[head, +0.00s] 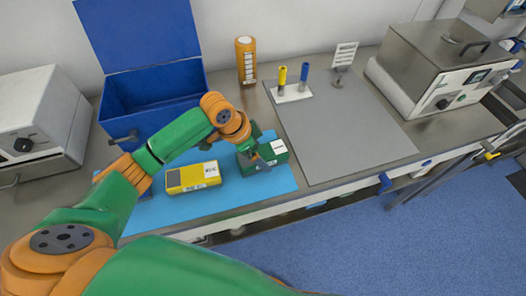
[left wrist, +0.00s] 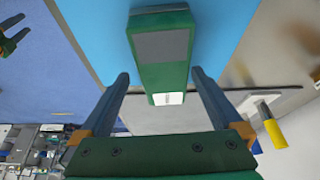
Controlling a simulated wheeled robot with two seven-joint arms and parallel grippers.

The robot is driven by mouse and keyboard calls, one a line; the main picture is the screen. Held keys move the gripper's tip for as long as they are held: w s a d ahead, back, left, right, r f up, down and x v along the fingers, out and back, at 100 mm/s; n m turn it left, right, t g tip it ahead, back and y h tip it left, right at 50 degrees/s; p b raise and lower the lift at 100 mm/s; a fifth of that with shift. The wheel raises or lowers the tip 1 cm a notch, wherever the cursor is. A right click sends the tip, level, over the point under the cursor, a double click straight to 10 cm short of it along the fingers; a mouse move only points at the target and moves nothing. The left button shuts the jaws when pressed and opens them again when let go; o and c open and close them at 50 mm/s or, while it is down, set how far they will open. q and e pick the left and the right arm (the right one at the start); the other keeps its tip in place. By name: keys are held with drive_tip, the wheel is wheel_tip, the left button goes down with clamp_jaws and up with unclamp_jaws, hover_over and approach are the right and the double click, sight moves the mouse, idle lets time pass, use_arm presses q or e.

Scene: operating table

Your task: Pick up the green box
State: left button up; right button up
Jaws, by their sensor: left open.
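The green box (head: 274,159) lies on the light blue mat (head: 230,201), with a white label on its top. My left gripper (head: 253,151) is at the box's left part in the head view and hides some of it. In the left wrist view the green box (left wrist: 178,74) runs lengthwise between the two spread fingers of my left gripper (left wrist: 160,76). The gripper is open, with a gap beside the box at each finger. A small part like my right gripper (left wrist: 12,35) shows at the left edge of the left wrist view; its jaws are unclear.
A yellow box (head: 193,177) lies on the mat left of the green box. An open blue bin (head: 150,105) stands behind. An orange bottle (head: 246,60), a holder with yellow and blue pieces (head: 292,93) and a metal machine (head: 440,70) stand farther back. The grey board (head: 350,130) is mostly clear.

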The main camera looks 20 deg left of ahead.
use_arm(q)
drive_tip(key=shift+x, duration=1)
drive_tip(key=shift+w+f, duration=0.35)
drive_tip(key=shift+w, duration=0.15)
drive_tip(key=shift+s+r, duration=0.15)
drive_tip(key=shift+s, duration=0.1)
drive_tip(key=c, duration=1.4)
clamp_jaws()
drive_tip(key=shift+w, duration=0.15)
